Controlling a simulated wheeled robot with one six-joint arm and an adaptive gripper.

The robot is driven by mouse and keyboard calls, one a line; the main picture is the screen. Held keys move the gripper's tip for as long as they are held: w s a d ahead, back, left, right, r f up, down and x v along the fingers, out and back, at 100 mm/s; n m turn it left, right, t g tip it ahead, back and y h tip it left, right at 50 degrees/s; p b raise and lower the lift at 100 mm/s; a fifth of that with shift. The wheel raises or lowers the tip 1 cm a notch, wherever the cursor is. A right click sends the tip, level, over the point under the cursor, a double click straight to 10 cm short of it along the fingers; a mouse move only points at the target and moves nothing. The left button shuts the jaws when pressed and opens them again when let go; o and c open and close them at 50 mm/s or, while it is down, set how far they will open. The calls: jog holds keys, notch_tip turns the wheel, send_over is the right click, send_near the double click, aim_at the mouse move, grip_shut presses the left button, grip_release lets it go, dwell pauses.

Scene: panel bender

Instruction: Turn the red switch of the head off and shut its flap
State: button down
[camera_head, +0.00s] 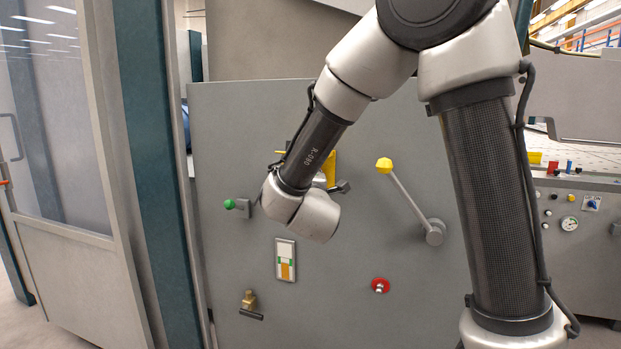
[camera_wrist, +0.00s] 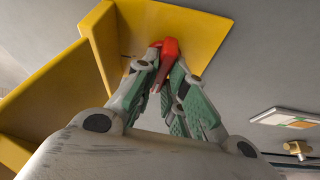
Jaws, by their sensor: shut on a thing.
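The red switch (camera_wrist: 170,48) shows in the wrist view, set in a yellow housing on the grey panel. My gripper (camera_wrist: 164,72) reaches into the housing, and its fingers are shut on the red switch. The yellow flap (camera_wrist: 45,72) stands open to the left of the switch, at an angle to the yellow back plate (camera_wrist: 205,35). In the head view, my wrist hides most of the yellow housing (camera_head: 329,167) and the switch.
On the grey panel (camera_head: 350,300) are a green knob (camera_head: 229,204) at left, a yellow-knobbed lever (camera_head: 408,197) at right, a label plate (camera_head: 285,259), a brass valve (camera_head: 249,300) and a red-ringed fitting (camera_head: 380,286) below. A glazed door (camera_head: 55,120) stands at far left.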

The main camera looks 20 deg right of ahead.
jog(key=c, duration=1.5)
grip_release()
jog(key=v, duration=1.2)
